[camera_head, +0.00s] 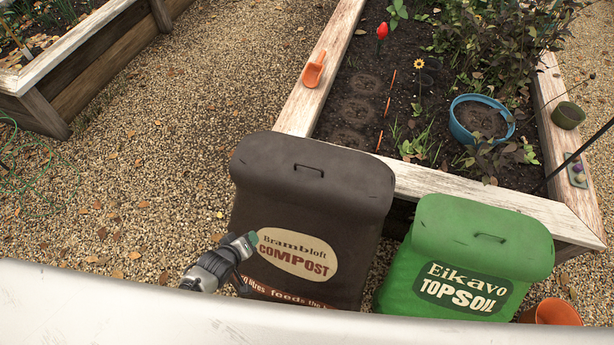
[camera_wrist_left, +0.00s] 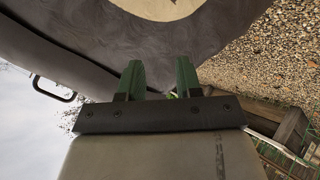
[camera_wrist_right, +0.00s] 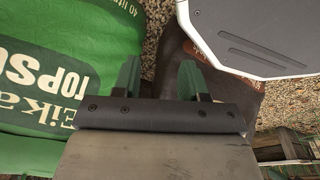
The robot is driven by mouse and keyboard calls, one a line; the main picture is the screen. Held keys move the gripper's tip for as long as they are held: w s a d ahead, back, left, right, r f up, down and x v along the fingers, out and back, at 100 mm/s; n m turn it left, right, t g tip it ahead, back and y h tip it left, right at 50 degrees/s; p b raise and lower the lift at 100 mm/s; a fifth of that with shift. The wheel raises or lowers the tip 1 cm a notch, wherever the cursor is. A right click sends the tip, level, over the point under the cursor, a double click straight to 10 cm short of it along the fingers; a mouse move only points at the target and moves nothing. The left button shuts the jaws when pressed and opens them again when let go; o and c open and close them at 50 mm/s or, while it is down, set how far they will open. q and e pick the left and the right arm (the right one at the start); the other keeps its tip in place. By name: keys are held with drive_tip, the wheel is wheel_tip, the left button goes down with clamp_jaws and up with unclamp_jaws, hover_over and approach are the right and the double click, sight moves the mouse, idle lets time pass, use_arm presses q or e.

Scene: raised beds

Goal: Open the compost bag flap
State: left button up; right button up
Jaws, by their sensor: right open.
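The dark brown compost bag (camera_head: 300,205) stands upright in front of the raised bed. Its top flap (camera_head: 340,172) lies closed, with a dark handle (camera_head: 309,170) on it. The handle also shows at the left of the left wrist view (camera_wrist_left: 54,90). My left gripper (camera_head: 250,240) is at the bag's front, beside the left end of the cream label, below the flap. Its fingers (camera_wrist_left: 158,68) are apart with nothing between them; I cannot tell whether they touch the bag. My right gripper (camera_wrist_right: 160,70) is open and empty, near the green topsoil bag; the head view does not show it.
The green topsoil bag (camera_head: 460,252) stands right of the compost bag. An orange pot (camera_head: 550,312) is at the lower right. The raised bed's pale wooden edge (camera_head: 440,182) runs behind both bags. Gravel (camera_head: 150,170) to the left is open.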

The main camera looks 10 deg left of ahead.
use_arm(q)
drive_tip(key=w+d+r+n+t+h+b, duration=0.2)
drive_tip(key=w+d+r+n+h+b, duration=0.15)
drive_tip(key=w+r, duration=0.35)
drive_tip(key=n+t+h+b, duration=0.2)
drive_tip(key=n+h+b, duration=0.1)
approach(307, 176)
wheel_tip(307, 176, up, 4)
drive_tip(key=shift+m, duration=0.25)
drive_tip(key=b+x, duration=0.2)
drive_tip(key=x, duration=0.6)
drive_tip(key=shift+w+d+f, duration=0.15)
drive_tip(key=shift+w+d, duration=0.4)
drive_tip(key=shift+w, duration=0.2)
use_arm(e)
drive_tip(key=w+a+r+t, duration=0.1)
drive_tip(key=w+r, duration=0.7)
drive_tip(key=r, duration=0.1)
drive_tip(key=shift+w+a+r, duration=0.2)
drive_tip(key=shift+w, duration=0.2)
use_arm(q)
drive_tip(key=shift+c, duration=0.5)
clamp_jaws()
